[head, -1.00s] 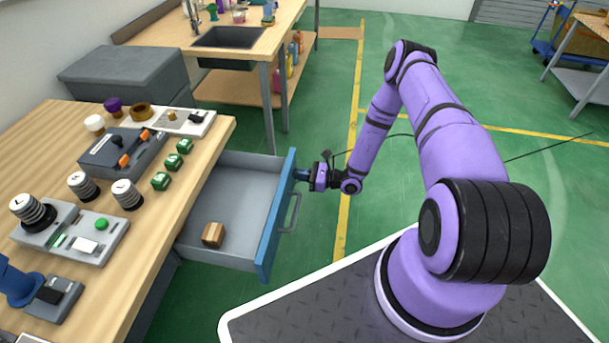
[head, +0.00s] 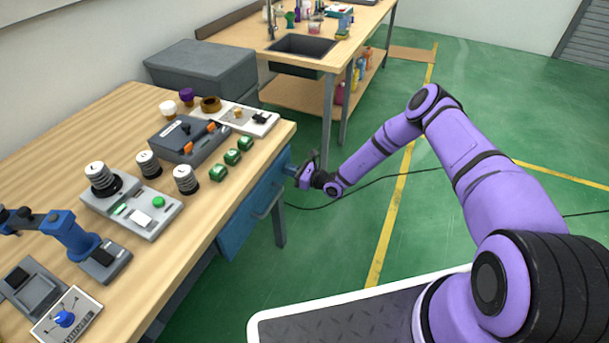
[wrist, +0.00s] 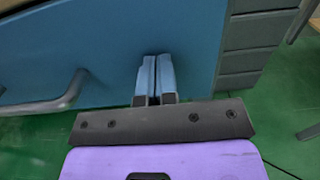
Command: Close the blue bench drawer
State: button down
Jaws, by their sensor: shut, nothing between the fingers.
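The blue drawer (head: 244,222) of the wooden-topped bench (head: 160,262) is pushed in under the bench top in the head view. Its front looks in line with the bench, and its inside is hidden. My gripper (head: 291,170) is at the far end of the drawer front, just below the bench top. In the wrist view my gripper (wrist: 155,80) has its two fingers together, with their tips at the blue drawer front (wrist: 100,45). The grey bar handle (wrist: 65,98) is to the left of the fingers, apart from them.
Control boxes (head: 186,138), green blocks (head: 232,157) and dials stand on the bench top. A second bench with a sink (head: 304,46) stands behind. A black cable (head: 375,182) runs near my arm.

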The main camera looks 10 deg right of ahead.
jog(key=shift+x, duration=1.1)
jog(key=shift+a+r, duration=0.1)
jog(key=shift+r, duration=0.1)
